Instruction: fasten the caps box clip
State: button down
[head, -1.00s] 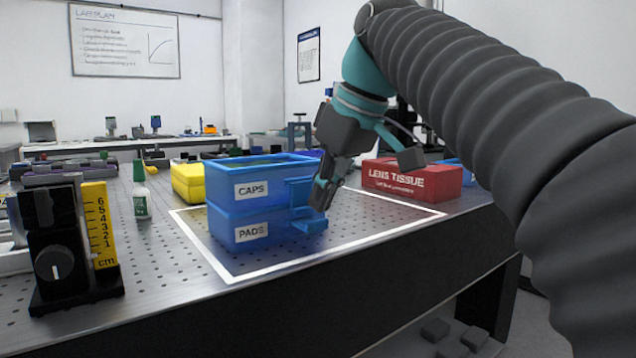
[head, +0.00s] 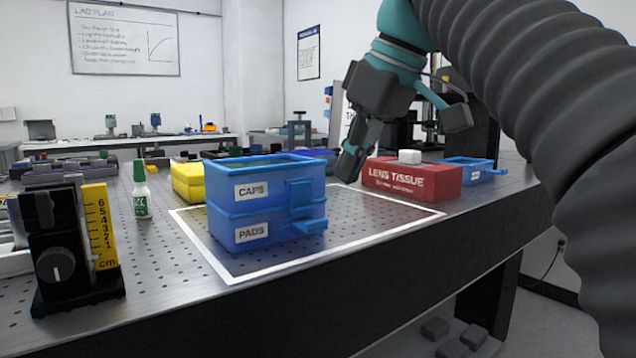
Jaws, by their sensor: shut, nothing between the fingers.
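The blue caps box (head: 222,191) with a CAPS label sits on top of the blue pads box (head: 222,232) with a PADS label. The two look aligned. A blue clip plate (head: 301,195) is on the right end of the caps box front. A blue ledge (head: 310,227) sticks out below it at the pads box. I cannot tell whether the plate is latched to the ledge. My gripper (head: 348,172) is shut and empty, right of and apart from the boxes, pointing down.
A red lens tissue box (head: 415,182) with a white block on top stands just right of my gripper. The white-outlined table area (head: 350,222) is clear in front of the boxes.

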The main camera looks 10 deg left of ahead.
jog(key=shift+v, duration=1.6)
